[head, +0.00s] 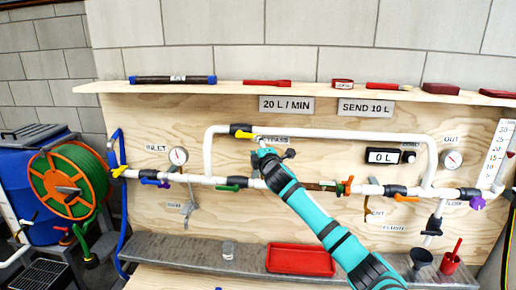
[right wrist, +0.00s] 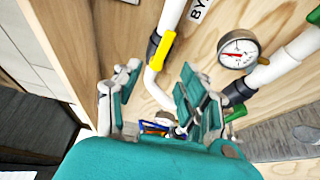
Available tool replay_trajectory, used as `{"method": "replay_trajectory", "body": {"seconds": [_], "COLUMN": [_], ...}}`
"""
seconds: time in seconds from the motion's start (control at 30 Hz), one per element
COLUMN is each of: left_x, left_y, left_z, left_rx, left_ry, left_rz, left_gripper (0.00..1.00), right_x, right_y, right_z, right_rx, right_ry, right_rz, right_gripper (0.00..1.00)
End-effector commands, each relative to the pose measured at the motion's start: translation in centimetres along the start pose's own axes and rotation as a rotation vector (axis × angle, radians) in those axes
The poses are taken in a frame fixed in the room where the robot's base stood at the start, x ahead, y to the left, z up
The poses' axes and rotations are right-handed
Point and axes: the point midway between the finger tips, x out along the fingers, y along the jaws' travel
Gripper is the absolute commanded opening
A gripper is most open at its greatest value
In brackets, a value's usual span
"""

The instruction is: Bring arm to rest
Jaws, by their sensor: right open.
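My right arm (head: 322,222) is teal and reaches up from the lower right to the middle of the pipework. Its gripper (head: 270,160) is in front of the board, just below and right of the yellow valve handle (head: 246,135) by the bypass label. In the right wrist view the gripper (right wrist: 160,98) has its two fingers spread apart with nothing held between them. The yellow handle (right wrist: 162,50) shows beyond the fingers, apart from them. The gripper hides part of the lower white pipe. My left gripper is not in view.
White pipes (head: 330,134) with several coloured valve handles run across the plywood board. A shelf (head: 230,88) with tools and red items juts out above. A red tray (head: 300,259) and cups stand on the ledge below. A hose reel (head: 68,181) is at left.

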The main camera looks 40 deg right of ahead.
Motion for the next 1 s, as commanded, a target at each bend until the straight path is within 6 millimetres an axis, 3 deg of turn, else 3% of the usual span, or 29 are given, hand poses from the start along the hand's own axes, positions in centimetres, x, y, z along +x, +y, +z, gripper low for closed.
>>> {"method": "replay_trajectory", "body": {"seconds": [0.33,0.47,0.57,0.77,1.0], "left_x": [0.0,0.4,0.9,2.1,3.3], "left_y": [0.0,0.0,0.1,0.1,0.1], "left_z": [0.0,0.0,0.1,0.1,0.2], "left_rx": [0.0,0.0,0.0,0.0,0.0], "left_ry": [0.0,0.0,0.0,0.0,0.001], "left_rz": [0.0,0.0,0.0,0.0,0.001], "left_gripper": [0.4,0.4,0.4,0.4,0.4], "right_x": [0.0,0.1,-0.3,-3.2,-10.5], "right_y": [-0.3,-4.0,-10.2,-25.2,-42.2], "right_z": [-0.1,-0.5,-1.2,-2.6,-3.8], "right_rx": [0.002,0.028,0.074,0.195,0.334], "right_ry": [0.001,0.007,0.012,0.005,-0.042], "right_rz": [-0.004,-0.053,-0.134,-0.336,-0.576], "right_gripper": [0.41,0.41,0.41,0.41,0.41]}}
